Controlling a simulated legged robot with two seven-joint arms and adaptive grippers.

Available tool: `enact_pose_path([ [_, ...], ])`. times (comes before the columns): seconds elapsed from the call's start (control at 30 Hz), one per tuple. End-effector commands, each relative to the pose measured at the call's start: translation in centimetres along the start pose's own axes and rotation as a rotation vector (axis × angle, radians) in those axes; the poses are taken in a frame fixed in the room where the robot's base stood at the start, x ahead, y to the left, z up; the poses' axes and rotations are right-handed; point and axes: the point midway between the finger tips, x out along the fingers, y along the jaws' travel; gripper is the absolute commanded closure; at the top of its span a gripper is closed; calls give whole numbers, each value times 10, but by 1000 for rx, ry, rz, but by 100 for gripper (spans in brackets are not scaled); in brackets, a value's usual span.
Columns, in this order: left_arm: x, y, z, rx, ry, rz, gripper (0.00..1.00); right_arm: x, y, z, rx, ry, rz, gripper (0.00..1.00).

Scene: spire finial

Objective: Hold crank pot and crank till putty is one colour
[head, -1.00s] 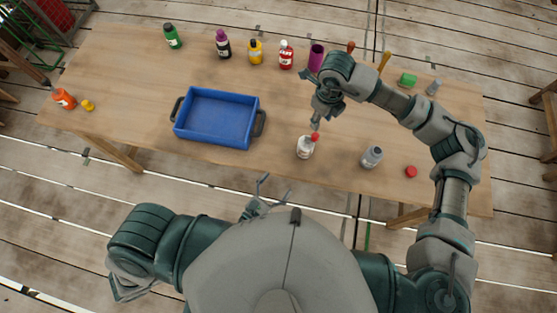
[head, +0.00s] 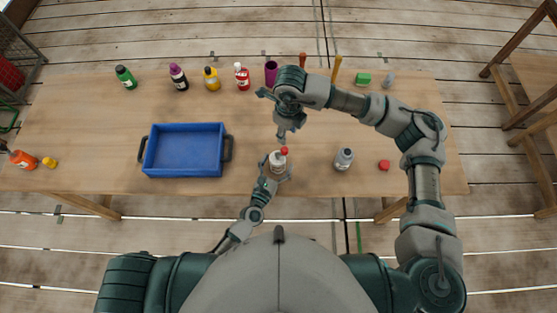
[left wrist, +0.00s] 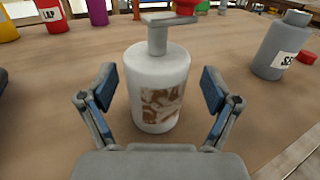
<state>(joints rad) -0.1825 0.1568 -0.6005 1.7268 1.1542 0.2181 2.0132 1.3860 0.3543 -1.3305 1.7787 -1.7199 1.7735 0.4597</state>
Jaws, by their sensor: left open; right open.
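The crank pot (head: 277,161) is a white pot with a red-knobbed crank on top, standing upright near the front edge of the table. In the left wrist view the pot (left wrist: 158,72) has a window with brown and white swirled putty (left wrist: 160,104). My left gripper (head: 274,172) is open, with its fingers on either side of the pot; in the left wrist view the fingers (left wrist: 158,95) show gaps to it. My right gripper (head: 281,138) is open and empty, just above and behind the pot in the head view.
A blue tray (head: 183,151) lies to the left. A grey bottle (head: 344,159) and a red cap (head: 384,165) are to the right. Several coloured bottles, a purple cup (head: 271,73) and a green block (head: 363,79) line the back edge. The table between tray and pot is clear.

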Motion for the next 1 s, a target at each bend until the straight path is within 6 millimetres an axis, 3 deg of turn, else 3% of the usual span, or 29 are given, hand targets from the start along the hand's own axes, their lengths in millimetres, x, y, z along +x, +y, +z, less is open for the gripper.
enact_pose_path([
  [0.37,6,1,0,-1,-1,0,11,0,1,1,0,1,-1,58],
  [0.6,7,0,0,0,0,0,69,0,0,0,0,0,0,58],
  [0.67,7,-1,0,1,0,0,81,0,0,0,0,-1,0,58],
  [1.0,6,0,0,0,0,0,82,0,0,0,0,0,-1,58],
])
